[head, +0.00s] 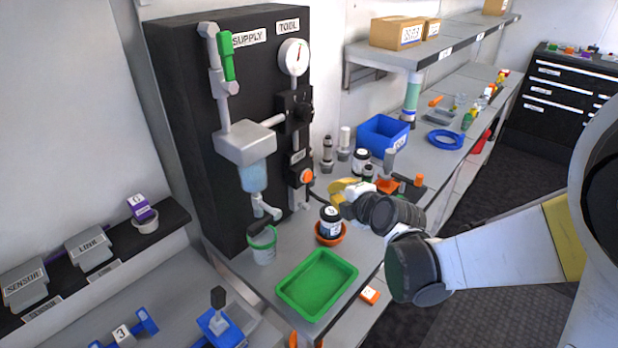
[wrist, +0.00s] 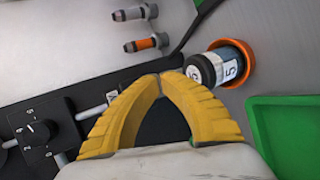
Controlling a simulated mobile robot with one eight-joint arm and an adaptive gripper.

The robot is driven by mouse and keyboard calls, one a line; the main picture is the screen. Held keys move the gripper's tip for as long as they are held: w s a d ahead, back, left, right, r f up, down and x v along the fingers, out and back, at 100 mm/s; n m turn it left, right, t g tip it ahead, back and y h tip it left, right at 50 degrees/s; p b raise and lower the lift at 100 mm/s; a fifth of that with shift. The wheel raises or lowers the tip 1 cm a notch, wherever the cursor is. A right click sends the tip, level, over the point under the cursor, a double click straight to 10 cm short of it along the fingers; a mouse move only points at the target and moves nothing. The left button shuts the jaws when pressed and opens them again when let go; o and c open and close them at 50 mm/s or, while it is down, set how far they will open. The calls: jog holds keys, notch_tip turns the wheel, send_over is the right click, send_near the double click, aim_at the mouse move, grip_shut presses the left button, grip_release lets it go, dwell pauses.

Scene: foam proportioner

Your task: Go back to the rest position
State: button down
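My gripper (head: 342,190) has yellow fingers and is held above the bench, in front of the black supply panel (head: 180,95). In the wrist view the two fingertips (wrist: 158,78) meet and nothing shows between them. A dark jar with a white label (head: 331,220) stands in an orange dish (head: 330,239) just below and left of the gripper in the head view. In the wrist view the jar (wrist: 210,68) and dish (wrist: 240,52) are beyond the fingertips to the right, apart from them. My arm reaches in from the right.
A green tray (head: 317,283) lies at the bench's front, beside a white bucket (head: 263,247). A blue bin (head: 383,136), dark jars (head: 361,161) and small fittings stand behind the gripper. A shelf (head: 430,55) overhangs the back bench. Open floor lies at right.

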jog(key=s+d+r+m+g+h, duration=0.2)
jog(key=s+d+m, duration=0.6)
jog(key=s+m, duration=0.3)
jog(key=s+d+r+m+g+h, duration=0.2)
jog(key=s+d+m, duration=0.6)
jog(key=s+m, duration=0.4)
jog(key=s+h, duration=0.1)
jog(key=s, duration=0.2)
jog(key=shift+s+d+m, duration=0.15)
jog(key=shift+s+m, duration=0.05)
jog(key=shift+m, duration=0.1)
dwell(1.6)
jog(key=w+a+f+n+t+y+p, duration=0.1)
jog(key=w+a, duration=0.5)
jog(key=w, duration=0.6)
jog(key=w+a+f+n+t+y+p, duration=0.2)
jog(key=w+a+n+y, duration=0.2)
jog(key=w+a, duration=0.3)
jog(key=w, duration=0.5)
jog(key=shift+w+f+t, duration=0.2)
jog(key=shift+f+t, duration=0.1)
jog(key=shift+f, duration=0.05)
